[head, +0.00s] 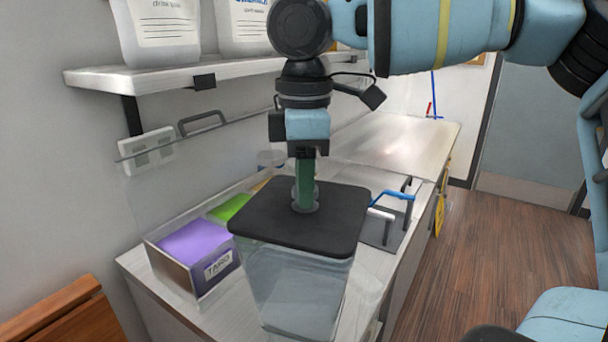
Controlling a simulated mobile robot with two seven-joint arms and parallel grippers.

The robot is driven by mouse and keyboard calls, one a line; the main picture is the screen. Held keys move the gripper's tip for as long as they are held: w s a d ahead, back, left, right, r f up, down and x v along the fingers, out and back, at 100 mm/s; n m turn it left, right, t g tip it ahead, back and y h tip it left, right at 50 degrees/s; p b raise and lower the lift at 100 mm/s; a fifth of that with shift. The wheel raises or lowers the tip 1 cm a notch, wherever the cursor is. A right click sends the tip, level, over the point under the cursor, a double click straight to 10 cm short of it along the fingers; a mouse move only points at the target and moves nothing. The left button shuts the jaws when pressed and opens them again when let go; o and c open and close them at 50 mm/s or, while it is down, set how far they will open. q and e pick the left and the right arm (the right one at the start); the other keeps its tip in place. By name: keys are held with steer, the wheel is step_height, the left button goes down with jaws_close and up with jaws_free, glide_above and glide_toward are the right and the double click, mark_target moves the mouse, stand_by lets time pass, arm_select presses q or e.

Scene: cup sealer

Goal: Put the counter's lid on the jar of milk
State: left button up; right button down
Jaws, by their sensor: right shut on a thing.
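The lid (260,213) is a flat, dark, rounded square plate with a small knob on top. My right gripper (305,190) comes down from above with its green fingers shut on the knob and holds the lid roughly level. No white milk shows in the visible part of the jar. My left gripper is not in view.
A clear bin with a purple pack (197,243) and a green pack (230,207) stands left of the jar on the counter (160,300). Handled lids (380,230) lie to the right. A wall shelf (150,78) with white jugs hangs above left.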

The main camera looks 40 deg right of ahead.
steer(key=shift+f, duration=0.5)
stand_by(0.6)
steer(key=shift+c, duration=2.2)
jaws_free()
steer(key=shift+r, duration=0.1)
steer(key=shift+r+p, duration=0.4)
steer(key=shift+r, duration=0.9)
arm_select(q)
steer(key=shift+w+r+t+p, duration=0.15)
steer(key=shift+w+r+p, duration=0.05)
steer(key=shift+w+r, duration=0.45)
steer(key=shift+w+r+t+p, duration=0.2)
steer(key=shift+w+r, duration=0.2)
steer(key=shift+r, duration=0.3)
arm_select(e)
steer(key=shift+r, duration=2.15)
